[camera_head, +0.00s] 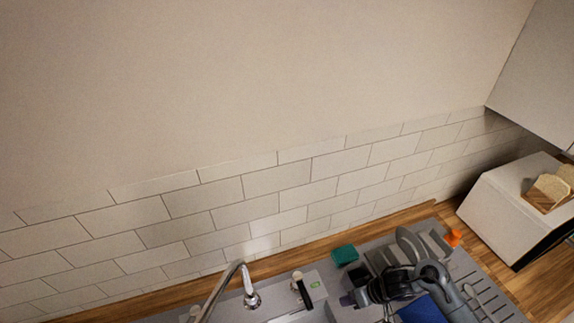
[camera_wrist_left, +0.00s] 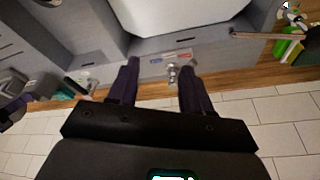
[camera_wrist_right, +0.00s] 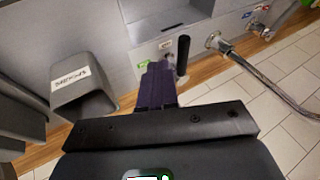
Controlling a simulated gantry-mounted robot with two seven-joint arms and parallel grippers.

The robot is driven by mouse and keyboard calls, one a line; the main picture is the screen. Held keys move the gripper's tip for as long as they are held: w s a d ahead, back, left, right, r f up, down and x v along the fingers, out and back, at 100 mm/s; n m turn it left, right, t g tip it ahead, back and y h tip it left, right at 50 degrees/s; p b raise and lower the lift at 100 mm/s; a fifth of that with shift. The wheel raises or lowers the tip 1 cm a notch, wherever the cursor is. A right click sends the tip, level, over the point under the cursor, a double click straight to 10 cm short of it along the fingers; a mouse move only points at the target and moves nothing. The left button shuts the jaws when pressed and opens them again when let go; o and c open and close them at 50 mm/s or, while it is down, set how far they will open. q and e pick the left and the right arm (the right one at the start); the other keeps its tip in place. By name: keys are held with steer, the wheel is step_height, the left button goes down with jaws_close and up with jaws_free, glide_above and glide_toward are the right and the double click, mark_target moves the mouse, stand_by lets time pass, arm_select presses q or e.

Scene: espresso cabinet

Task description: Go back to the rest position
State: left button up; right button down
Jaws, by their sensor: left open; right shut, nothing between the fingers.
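My right gripper (camera_head: 352,299) shows at the bottom of the head view, over the grey sink area beside a black upright handle (camera_head: 304,293). In the right wrist view its dark fingers (camera_wrist_right: 158,82) are together with nothing between them. My left gripper is outside the head view. In the left wrist view its two fingers (camera_wrist_left: 157,82) are spread apart and empty, over the grey sink unit (camera_wrist_left: 225,48) near a small metal fitting (camera_wrist_left: 172,74).
A chrome faucet (camera_head: 250,297) rises at the sink's back. A green sponge (camera_head: 344,255) and an orange object (camera_head: 453,238) lie near the tiled wall (camera_head: 275,183). A white toaster (camera_head: 500,205) with bread stands right. A labelled grey container (camera_wrist_right: 83,88) is left of my right fingers.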

steer(key=s+a+f+m+y+p, duration=0.1)
steer(key=s+a+f, duration=0.1)
steer(key=s+a, duration=0.6)
steer(key=s+a+f+m+y+p, duration=0.1)
steer(key=s+a+f, duration=0.2)
steer(key=s+a, duration=0.5)
steer(key=s+d+r+h, duration=0.3)
steer(key=d+r+h, duration=0.1)
steer(key=d+r, duration=0.4)
steer(key=s+d+r+t+h+p, duration=0.1)
steer(key=s+d+r+h, duration=0.2)
steer(key=d+r, duration=0.5)
steer(key=shift+s+d+r+t+h, duration=0.15)
steer(key=shift+d+r+t+h, duration=0.2)
steer(key=shift+r, duration=0.2)
